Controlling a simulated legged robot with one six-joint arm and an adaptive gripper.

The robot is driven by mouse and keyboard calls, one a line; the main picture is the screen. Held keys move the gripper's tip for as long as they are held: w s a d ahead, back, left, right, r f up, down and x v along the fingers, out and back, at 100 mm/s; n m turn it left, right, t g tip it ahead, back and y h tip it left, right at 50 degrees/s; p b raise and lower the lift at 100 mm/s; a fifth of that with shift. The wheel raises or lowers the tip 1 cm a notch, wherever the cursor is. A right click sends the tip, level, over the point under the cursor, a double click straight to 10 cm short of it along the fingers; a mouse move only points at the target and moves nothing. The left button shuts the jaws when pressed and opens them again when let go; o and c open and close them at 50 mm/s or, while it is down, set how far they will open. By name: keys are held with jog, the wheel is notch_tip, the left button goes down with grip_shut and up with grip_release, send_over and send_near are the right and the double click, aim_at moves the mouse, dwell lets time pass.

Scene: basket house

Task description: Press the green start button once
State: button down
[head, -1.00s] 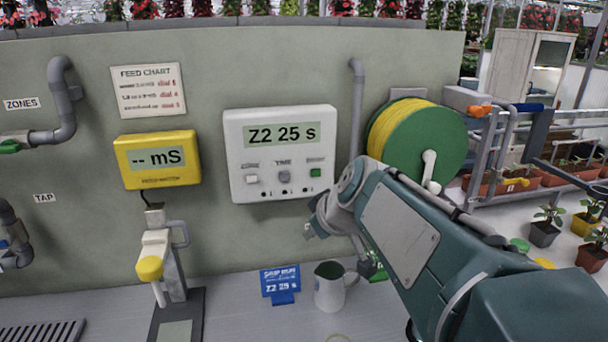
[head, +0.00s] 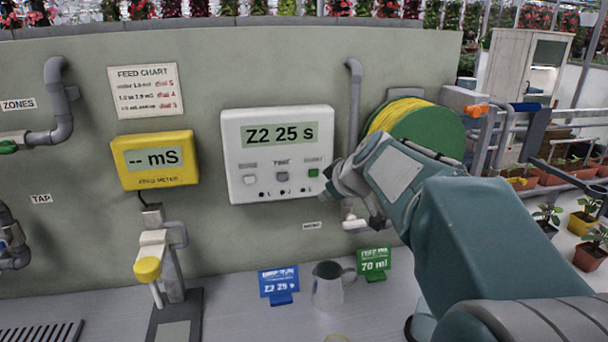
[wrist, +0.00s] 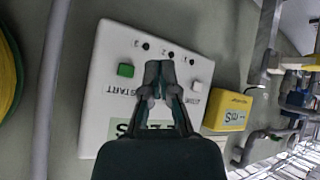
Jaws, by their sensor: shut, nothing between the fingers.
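The white control box (head: 235,145) on the wall shows "Z2 25 s". Its green start button (head: 313,173) is at the lower right, and the gripper is just to the right of it in the head view. In the wrist view the box looks turned over, and the green button (wrist: 125,70) lies left of the fingertips. My gripper (wrist: 158,70) is shut and empty, in front of the box face between the green button and a white button (wrist: 197,86). The middle button is hidden behind the fingers there. Contact with the box cannot be told.
A yellow meter (head: 155,160) reading "-- mS" hangs left of the box. A green hose reel (head: 435,128) and a grey pipe (head: 353,100) are to the right. A jug (head: 328,288), a blue card (head: 279,284) and a green card (head: 374,262) stand on the bench below.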

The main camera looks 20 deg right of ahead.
aim_at(309, 181)
jog(key=shift+w+d, duration=0.25)
jog(key=shift+w, duration=0.9)
jog(key=shift+w+d, duration=0.2)
jog(key=shift+w, duration=0.95)
jog(key=shift+w+d, duration=0.25)
jog(key=shift+w, duration=0.9)
jog(key=shift+w+d, duration=0.1)
jog(key=shift+w, duration=0.25)
jog(key=shift+w+d, duration=0.1)
jog(key=shift+w, duration=0.3)
jog(key=shift+s+r, duration=0.1)
jog(key=shift+s, duration=0.05)
jog(key=shift+s+a, duration=0.2)
jog(key=shift+s, duration=0.5)
jog(key=shift+s+a, duration=0.25)
jog(key=shift+s, duration=1)
jog(key=shift+s+a, duration=0.25)
jog(key=shift+s, duration=0.95)
